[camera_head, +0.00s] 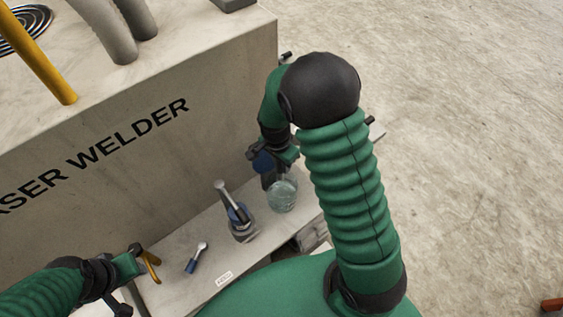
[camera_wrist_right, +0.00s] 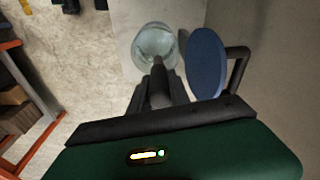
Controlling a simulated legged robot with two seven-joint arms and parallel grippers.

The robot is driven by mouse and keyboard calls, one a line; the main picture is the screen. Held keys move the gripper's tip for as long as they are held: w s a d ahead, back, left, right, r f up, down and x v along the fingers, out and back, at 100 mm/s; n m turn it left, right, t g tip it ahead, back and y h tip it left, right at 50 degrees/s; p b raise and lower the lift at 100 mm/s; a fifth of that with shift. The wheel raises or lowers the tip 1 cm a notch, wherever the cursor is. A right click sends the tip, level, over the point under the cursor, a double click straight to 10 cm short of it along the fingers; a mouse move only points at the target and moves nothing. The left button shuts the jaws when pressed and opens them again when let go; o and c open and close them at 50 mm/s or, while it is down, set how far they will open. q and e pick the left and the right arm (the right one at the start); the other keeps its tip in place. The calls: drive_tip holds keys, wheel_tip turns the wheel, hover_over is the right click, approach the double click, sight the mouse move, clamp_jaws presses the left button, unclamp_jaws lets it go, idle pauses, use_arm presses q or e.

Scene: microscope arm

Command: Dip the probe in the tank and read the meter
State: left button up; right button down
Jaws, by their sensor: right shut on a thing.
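A clear round tank (camera_head: 283,196) with pale liquid stands near the right end of the bench; it also shows in the right wrist view (camera_wrist_right: 154,42). My right gripper (camera_head: 272,172) is just behind and above it, pointing down. In the right wrist view the gripper (camera_wrist_right: 158,90) is shut on a dark, slim probe (camera_wrist_right: 158,68), whose end overlaps the tank's near side. I cannot tell how deep the tip is. A blue disc with a dark bracket (camera_wrist_right: 206,63) is beside the gripper; I cannot tell if it is the meter. My left gripper (camera_head: 150,264) is at the bench's left, yellow at its tip, jaws unclear.
A silver, dark and blue instrument (camera_head: 239,218) stands left of the tank. A small blue-handled tool (camera_head: 196,257) lies on the pale bench (camera_head: 172,285), near a white label (camera_head: 223,279). The laser welder (camera_head: 150,160) walls off the back. Open floor is at right.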

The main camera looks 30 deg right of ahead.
drive_tip(key=shift+d+f+b, duration=0.15)
drive_tip(key=shift+f+b, duration=0.2)
drive_tip(key=shift+f, duration=0.4)
wheel_tip(320, 180, down, 6)
drive_tip(key=b, duration=0.5)
drive_tip(key=shift+s+f+b, duration=0.15)
drive_tip(key=shift+b, duration=0.15)
wheel_tip(320, 180, down, 6)
drive_tip(key=b, duration=0.5)
drive_tip(key=shift+r, duration=0.2)
wheel_tip(320, 180, up, 15)
drive_tip(key=p, duration=1.3)
